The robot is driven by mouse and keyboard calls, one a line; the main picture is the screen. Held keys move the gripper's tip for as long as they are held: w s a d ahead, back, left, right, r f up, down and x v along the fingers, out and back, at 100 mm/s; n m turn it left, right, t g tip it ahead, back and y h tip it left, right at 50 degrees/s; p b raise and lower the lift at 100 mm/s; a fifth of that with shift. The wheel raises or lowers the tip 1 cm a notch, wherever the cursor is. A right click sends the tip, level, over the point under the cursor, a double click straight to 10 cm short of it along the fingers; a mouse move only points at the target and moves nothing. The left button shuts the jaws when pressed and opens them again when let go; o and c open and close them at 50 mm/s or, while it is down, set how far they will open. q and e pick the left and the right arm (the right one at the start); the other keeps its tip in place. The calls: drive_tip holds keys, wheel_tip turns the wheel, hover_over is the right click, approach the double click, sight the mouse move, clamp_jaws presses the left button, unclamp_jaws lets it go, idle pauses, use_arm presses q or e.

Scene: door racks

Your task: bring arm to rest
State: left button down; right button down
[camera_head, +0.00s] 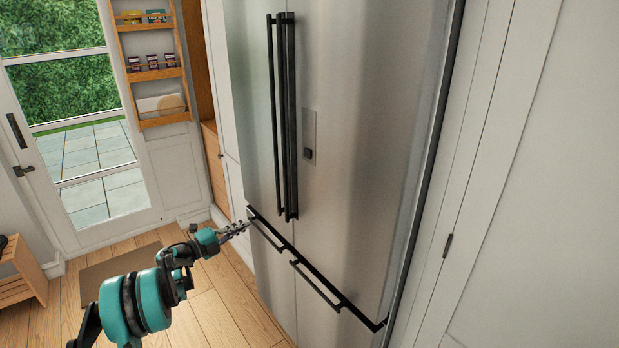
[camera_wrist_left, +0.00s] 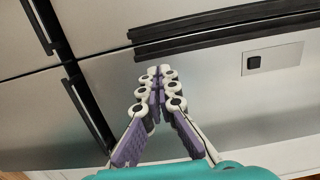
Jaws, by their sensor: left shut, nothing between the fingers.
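My left arm comes in from the lower left in the head view, teal and black. Its gripper (camera_head: 236,230) is in front of the steel fridge (camera_head: 345,140), near the left end of the dark horizontal drawer handles. In the left wrist view the left gripper (camera_wrist_left: 158,75) is shut with its fingertips together and nothing between them. The fridge front fills the wrist view behind the fingers. I cannot tell from the frames whether the fingertips touch the fridge. My right gripper is not in view.
The fridge has long dark vertical door handles (camera_head: 284,118) and a small dispenser panel (camera_head: 308,140). A glazed door (camera_head: 85,120) with a wooden rack (camera_head: 151,66) stands at the back left. A mat (camera_head: 112,275) lies on the wooden floor. A slatted wooden bench (camera_head: 22,272) stands at the left edge.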

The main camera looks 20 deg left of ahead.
use_arm(q)
drive_tip(key=s+d+r+n+t+y, duration=0.25)
drive_tip(key=r+n+y, duration=0.45)
drive_tip(key=r, duration=0.5)
drive_tip(key=s+d+r+n+t+y, duration=0.15)
drive_tip(key=d+r+n+y, duration=0.35)
drive_tip(key=r+n, duration=0.55)
drive_tip(key=s+d+f+n+g, duration=0.2)
drive_tip(key=s+d+f+g, duration=0.2)
drive_tip(key=s, duration=0.7)
drive_tip(key=s+d+f+n+g+h, duration=0.1)
drive_tip(key=s+d+f+g, duration=0.3)
drive_tip(key=s+d+f, duration=0.4)
drive_tip(key=s+d+f+n+g+h, duration=0.1)
drive_tip(key=s+d+f+n+g, duration=0.3)
drive_tip(key=s+d+f, duration=0.3)
drive_tip(key=s+f, duration=0.3)
drive_tip(key=s, duration=0.4)
drive_tip(key=shift+s+f, duration=0.2)
drive_tip(key=shift+s, duration=0.05)
